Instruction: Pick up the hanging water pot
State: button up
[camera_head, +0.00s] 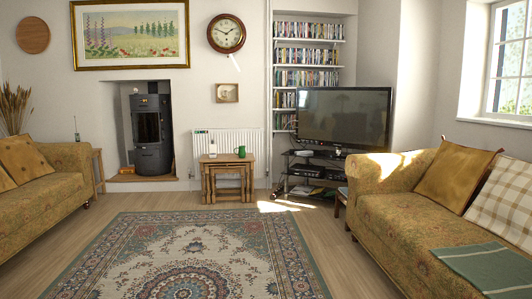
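I see no pot that is plainly hanging. A small green vessel (241,152), mug-like with what looks like a handle at its left, stands upright on the wooden nesting tables (228,158) by the far wall. It is too small to tell whether it is the water pot. A small pale and dark item (212,149) stands to its left on the same top. My gripper is not in view.
A patterned rug (185,262) covers the middle floor, which is clear. Sofas stand at left (48,190) and right (410,215). A television (344,117) on a black stand (318,172), a radiator (250,140) and a dark stove (151,130) line the back.

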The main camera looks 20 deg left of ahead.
aim_at(212, 148)
jog(key=i+j+u, duration=0.35)
jog(key=i, duration=0.2)
jog(key=i+j+u, duration=0.3)
jog(key=i, duration=0.35)
jog(key=i+u, duration=0.35)
jog(key=i, duration=3.05)
jog(key=i+j+z, duration=0.1)
jog(key=i, duration=1.3)
jog(key=i+j, duration=0.1)
jog(key=i, duration=1.35)
